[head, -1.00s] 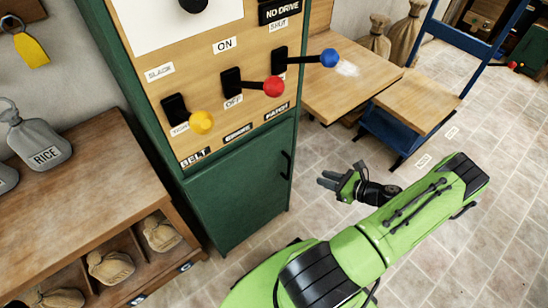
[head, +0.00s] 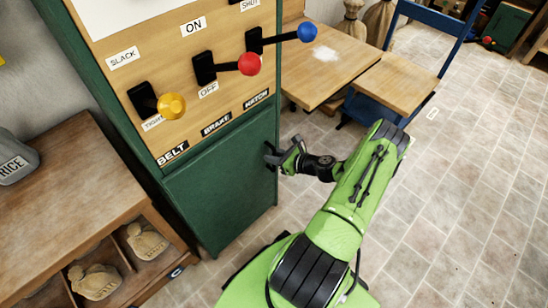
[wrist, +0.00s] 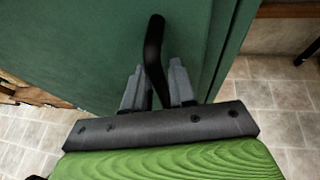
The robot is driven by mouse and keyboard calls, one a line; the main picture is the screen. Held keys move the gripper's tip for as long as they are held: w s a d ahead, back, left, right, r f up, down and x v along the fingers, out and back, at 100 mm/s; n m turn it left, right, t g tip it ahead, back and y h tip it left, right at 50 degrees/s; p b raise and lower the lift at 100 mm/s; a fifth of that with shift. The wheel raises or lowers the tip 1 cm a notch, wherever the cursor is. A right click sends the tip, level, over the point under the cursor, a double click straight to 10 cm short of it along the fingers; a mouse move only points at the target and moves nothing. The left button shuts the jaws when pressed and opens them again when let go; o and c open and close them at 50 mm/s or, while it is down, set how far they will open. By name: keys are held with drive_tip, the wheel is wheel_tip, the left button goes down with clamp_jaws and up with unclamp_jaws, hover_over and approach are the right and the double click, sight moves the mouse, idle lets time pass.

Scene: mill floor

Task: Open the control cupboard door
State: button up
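The green control cupboard door (head: 225,185) is closed flush under the lever panel, and it fills much of the wrist view (wrist: 80,50). Its black bar handle (wrist: 154,45) is near the door's right edge. My gripper (head: 284,156) is at the handle, with its grey fingers (wrist: 158,88) on either side of the bar. The gap around the bar looks small, and I cannot tell whether the fingers press on it. In the head view the fingers partly hide the handle.
Yellow (head: 171,106), red (head: 249,64) and blue (head: 307,32) knobbed levers stick out above the door. A wooden shelf unit (head: 70,185) stands left of the cupboard. A wooden table (head: 335,65) and blue-framed stand (head: 400,80) are behind. Tiled floor (head: 450,220) is clear to the right.

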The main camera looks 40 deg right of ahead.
clamp_jaws()
drive_tip(key=shift+s, duration=0.1)
